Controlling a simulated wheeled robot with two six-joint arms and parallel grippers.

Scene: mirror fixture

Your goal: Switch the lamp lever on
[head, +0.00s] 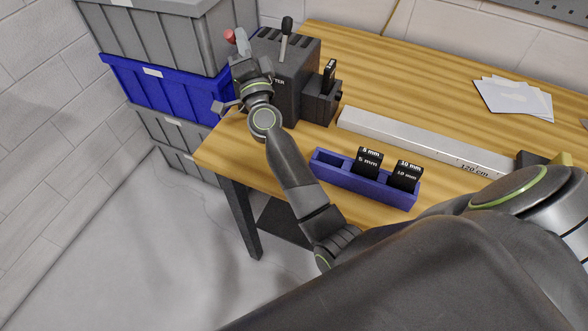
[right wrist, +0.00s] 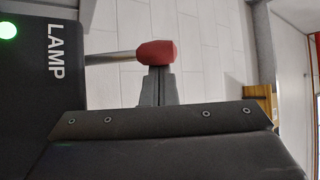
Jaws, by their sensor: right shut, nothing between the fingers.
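The lamp lever is a metal rod with a red knob, sticking out of the side of a dark box (head: 300,62). The red knob (head: 229,36) shows at the box's far left side in the head view. In the right wrist view the red knob (right wrist: 157,52) is close, next to the word LAMP and a lit green light (right wrist: 8,30). My right gripper (head: 241,40) is shut and empty, with its fingertips (right wrist: 157,72) right at the knob. I cannot tell whether they touch it. My left gripper is not in view.
A black-handled lever (head: 287,25) stands on top of the box. Stacked blue and grey crates (head: 165,92) stand left of the table. A blue holder (head: 335,172) with black blocks and a long metal bar (head: 420,138) lie on the table. White cards (head: 512,98) lie farther right.

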